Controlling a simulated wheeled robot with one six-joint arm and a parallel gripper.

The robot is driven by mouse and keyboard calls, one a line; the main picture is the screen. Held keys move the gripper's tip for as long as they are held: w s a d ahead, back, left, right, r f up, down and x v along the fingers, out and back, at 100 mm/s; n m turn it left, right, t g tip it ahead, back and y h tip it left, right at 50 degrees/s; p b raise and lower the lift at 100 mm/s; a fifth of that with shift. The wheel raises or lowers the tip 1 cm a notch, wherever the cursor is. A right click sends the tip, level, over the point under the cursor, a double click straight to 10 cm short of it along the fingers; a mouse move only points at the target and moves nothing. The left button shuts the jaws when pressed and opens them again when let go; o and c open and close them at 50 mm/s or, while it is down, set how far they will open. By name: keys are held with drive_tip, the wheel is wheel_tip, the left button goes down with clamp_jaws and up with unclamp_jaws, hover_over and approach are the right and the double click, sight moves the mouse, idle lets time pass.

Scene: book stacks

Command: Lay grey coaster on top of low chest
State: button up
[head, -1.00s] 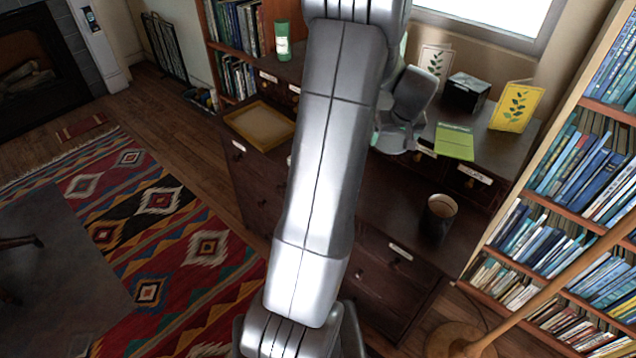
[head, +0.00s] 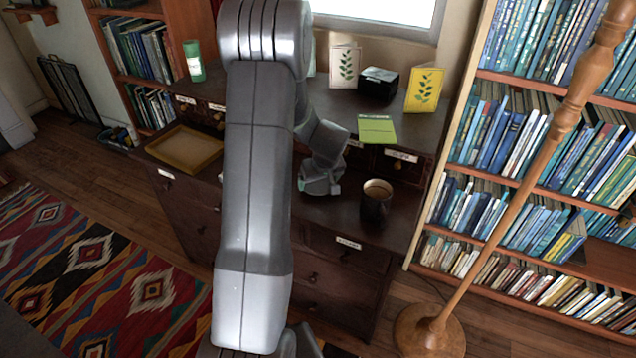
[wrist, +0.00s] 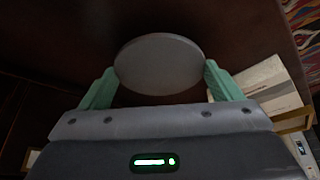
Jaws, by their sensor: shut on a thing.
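The grey coaster (wrist: 160,64) is a round flat disc in the wrist view. My gripper (wrist: 160,80) is shut on it, with a green finger at each side of the disc. In the head view my gripper (head: 322,184) is over the lower top of the dark brown chest (head: 335,212), left of the mug. I cannot make out the coaster in the head view. In the wrist view a dark brown surface (wrist: 70,40) fills the area behind the coaster. The gap between coaster and chest cannot be told.
A dark mug (head: 375,205) stands on the chest. A tan tray (head: 185,149) lies at left. A green booklet (head: 377,129), black box (head: 379,86), yellow card (head: 424,90), white card (head: 345,66) and green canister (head: 193,60) are further back. A wooden lamp pole (head: 500,210) stands at right.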

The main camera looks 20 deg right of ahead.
drive_tip(key=shift+f, duration=0.45)
drive_tip(key=shift+f, duration=0.2)
drive_tip(key=o, duration=0.8)
drive_tip(key=shift+r, duration=0.1)
drive_tip(key=shift+r, duration=0.4)
drive_tip(key=v, duration=1.1)
drive_tip(key=shift+s+r, duration=0.15)
drive_tip(key=shift+r, duration=0.05)
drive_tip(key=shift+c, duration=0.3)
